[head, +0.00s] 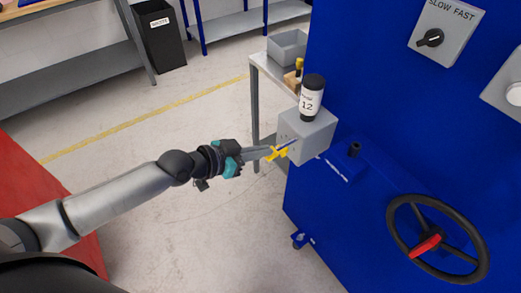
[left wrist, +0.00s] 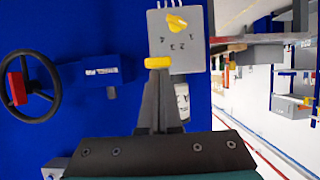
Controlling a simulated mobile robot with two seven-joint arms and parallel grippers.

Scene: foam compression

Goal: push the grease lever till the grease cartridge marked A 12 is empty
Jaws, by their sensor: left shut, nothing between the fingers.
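The grease cartridge (head: 311,98) is a dark cylinder with a white label reading 12. It stands upright on a grey box (head: 310,138) on the side of the blue machine. The yellow grease lever (head: 279,153) sticks out from the box's front. My left gripper (head: 268,152) is shut with nothing between its fingers, its tips right at the lever. In the left wrist view the fingertips (left wrist: 157,70) meet a yellow bar (left wrist: 157,62); firm contact cannot be told. A yellow pointed piece (left wrist: 176,23) shows on the box face. My right gripper is out of view.
The blue machine (head: 350,220) fills the right side, with a black handwheel (head: 392,222) and a slow/fast switch (head: 430,38). A grey side table (head: 258,68) with a grey bin stands behind the box. A waste bin (head: 160,40) is farther back.

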